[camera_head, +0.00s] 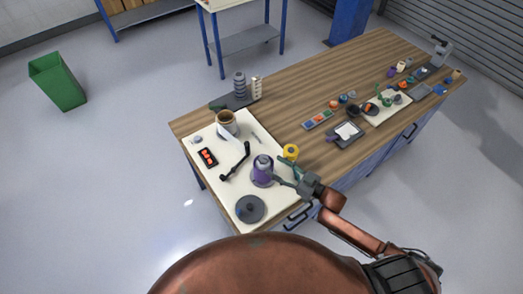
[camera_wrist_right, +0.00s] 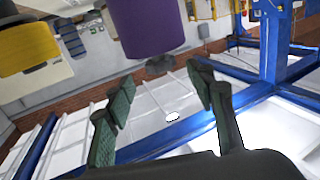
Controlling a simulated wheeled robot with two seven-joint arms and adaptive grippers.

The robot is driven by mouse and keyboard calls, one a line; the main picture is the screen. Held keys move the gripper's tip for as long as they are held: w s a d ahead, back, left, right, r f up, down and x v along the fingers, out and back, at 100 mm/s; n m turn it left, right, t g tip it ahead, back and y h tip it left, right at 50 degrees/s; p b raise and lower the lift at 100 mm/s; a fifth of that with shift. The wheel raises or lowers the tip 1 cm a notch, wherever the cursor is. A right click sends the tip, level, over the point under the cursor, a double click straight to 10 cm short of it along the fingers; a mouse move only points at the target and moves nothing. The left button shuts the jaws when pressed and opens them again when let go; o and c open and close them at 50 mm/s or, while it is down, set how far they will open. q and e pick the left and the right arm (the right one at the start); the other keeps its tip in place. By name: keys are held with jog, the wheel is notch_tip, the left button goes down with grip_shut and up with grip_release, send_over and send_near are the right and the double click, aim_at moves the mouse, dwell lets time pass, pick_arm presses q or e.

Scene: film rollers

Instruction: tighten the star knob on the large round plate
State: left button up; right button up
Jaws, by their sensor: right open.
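A large dark round plate (camera_head: 250,209) lies at the front of the white mat, with a small dark bump near its middle; I cannot tell whether that is the star knob. A purple cylinder (camera_head: 263,170) with a grey top stands behind it. My right gripper (camera_head: 281,181) is just right of the purple cylinder. In the right wrist view my right gripper (camera_wrist_right: 162,108) is open, with nothing between its fingers. The purple cylinder (camera_wrist_right: 152,25) is beyond the fingertips there, with a dark lobed knob (camera_wrist_right: 160,65) at its end. My left gripper is out of view.
A yellow roll (camera_head: 290,152) stands close behind my right gripper. A black crank handle (camera_head: 236,162), a red-marked black box (camera_head: 207,157) and a brown-topped cup (camera_head: 226,121) are on the white mat (camera_head: 207,178). Small parts crowd the table's right end.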

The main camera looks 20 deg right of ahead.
aim_at(268, 162)
jog(key=x, duration=0.4)
jog(key=shift+w+a+r+p, duration=0.1)
jog(key=shift+a+r+p, duration=0.15)
jog(key=shift+p, duration=0.15)
jog(key=shift+x, duration=0.95)
jog(key=shift+w+a+f, duration=0.15)
jog(key=shift+w, duration=0.2)
jog(key=c, duration=1.2)
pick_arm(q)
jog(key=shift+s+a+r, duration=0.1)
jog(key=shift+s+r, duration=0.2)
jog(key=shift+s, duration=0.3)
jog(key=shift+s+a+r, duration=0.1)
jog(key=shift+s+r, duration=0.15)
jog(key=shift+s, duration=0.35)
